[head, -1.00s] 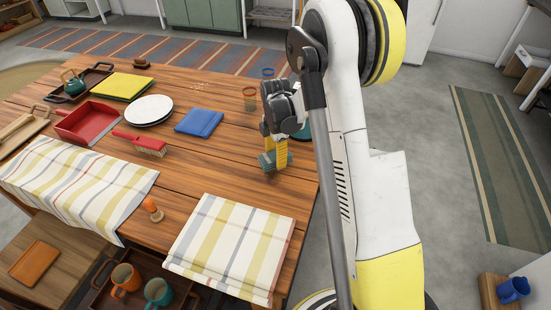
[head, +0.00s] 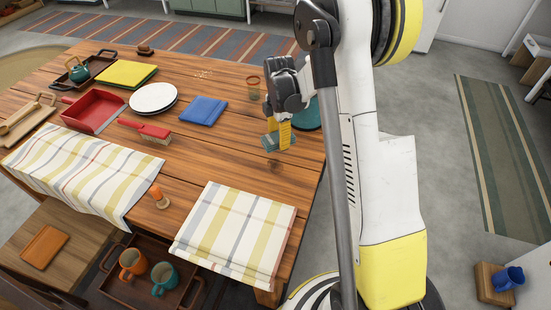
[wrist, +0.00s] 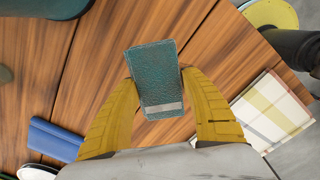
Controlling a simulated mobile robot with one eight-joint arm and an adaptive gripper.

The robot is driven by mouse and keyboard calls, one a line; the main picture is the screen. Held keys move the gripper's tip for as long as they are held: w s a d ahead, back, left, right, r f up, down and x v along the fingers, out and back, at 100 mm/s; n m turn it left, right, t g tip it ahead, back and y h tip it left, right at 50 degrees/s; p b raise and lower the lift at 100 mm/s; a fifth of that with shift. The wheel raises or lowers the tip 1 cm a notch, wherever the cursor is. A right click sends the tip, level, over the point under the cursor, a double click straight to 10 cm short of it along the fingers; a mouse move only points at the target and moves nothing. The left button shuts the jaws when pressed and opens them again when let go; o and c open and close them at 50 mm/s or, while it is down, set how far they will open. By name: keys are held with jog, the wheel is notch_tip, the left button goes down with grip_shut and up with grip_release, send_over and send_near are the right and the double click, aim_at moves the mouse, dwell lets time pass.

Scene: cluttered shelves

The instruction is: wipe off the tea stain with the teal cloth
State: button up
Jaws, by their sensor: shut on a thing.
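The teal cloth (wrist: 156,80) is a small folded pad with a pale strip along one edge. My gripper (wrist: 155,92) is shut on it, with one yellow finger at each side. In the head view my gripper (head: 278,138) holds the cloth (head: 271,143) low over the right part of the wooden table (head: 235,155). I cannot tell whether the cloth touches the wood. I cannot make out the tea stain in either view; the cloth, gripper or arm may hide it.
A glass (head: 253,87) and a teal round vessel (head: 308,113) stand close behind my gripper. A blue folded cloth (head: 203,110), white plates (head: 153,97) and a red brush (head: 145,128) lie left.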

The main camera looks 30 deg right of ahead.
aim_at(279, 156)
jog(key=shift+f+b, duration=2.2)
jog(key=shift+f, duration=0.7)
jog(key=shift+f+b, duration=0.45)
jog(key=shift+f, duration=0.15)
jog(key=shift+s+a+r, duration=0.1)
jog(key=shift+s+a, duration=0.9)
jog(key=shift+s+a+b, duration=0.3)
jog(key=shift+s+a, duration=1.6)
jog(key=shift+w+d, duration=2.95)
